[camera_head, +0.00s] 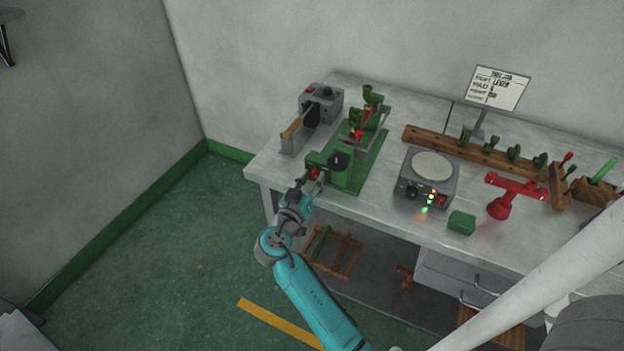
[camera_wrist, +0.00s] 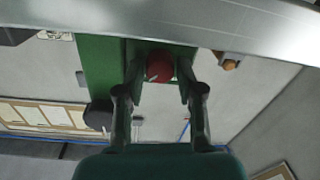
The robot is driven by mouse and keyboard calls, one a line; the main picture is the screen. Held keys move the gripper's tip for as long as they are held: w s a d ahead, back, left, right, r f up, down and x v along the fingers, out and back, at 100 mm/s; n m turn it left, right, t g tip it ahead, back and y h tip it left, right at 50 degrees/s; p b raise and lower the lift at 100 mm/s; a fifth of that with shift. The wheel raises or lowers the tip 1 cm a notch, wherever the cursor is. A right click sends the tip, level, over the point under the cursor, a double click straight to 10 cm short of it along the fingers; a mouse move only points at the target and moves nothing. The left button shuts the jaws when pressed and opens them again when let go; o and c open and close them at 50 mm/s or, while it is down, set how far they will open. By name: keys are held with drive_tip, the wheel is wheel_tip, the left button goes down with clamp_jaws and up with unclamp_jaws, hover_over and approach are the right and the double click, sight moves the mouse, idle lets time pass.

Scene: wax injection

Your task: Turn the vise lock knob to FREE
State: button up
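The green vise (camera_head: 352,168) stands on the left part of the bench. Its red lock knob (camera_head: 315,173) is at the front left corner, facing the bench's front edge. In the wrist view the red knob (camera_wrist: 159,67) is round with a pale pointer line slanting to lower left. I cannot read any label beside it. My gripper (camera_head: 308,184) is right in front of the knob. In the wrist view its two fingers (camera_wrist: 160,75) stand on either side of the knob, with a small gap visible on each side. The fingers look open; contact is not clear.
A black round knob (camera_head: 338,161) on the vise is close to the right of my gripper. A round-topped heater (camera_head: 432,168) and red stand (camera_head: 501,207) are further right. Floor at left is clear.

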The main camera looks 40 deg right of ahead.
clamp_jaws()
drive_tip(key=n, duration=0.3)
drive_tip(key=shift+n, duration=0.4)
drive_tip(key=n, duration=0.3)
drive_tip(key=shift+w+n, duration=0.1)
drive_tip(key=shift+n, duration=0.3)
drive_tip(key=n, duration=0.5)
drive_tip(key=shift+a+g, duration=0.1)
drive_tip(key=shift+g, duration=0.2)
drive_tip(key=n, duration=0.4)
drive_tip(key=shift+w+f+n, duration=0.1)
drive_tip(key=shift+n, duration=0.2)
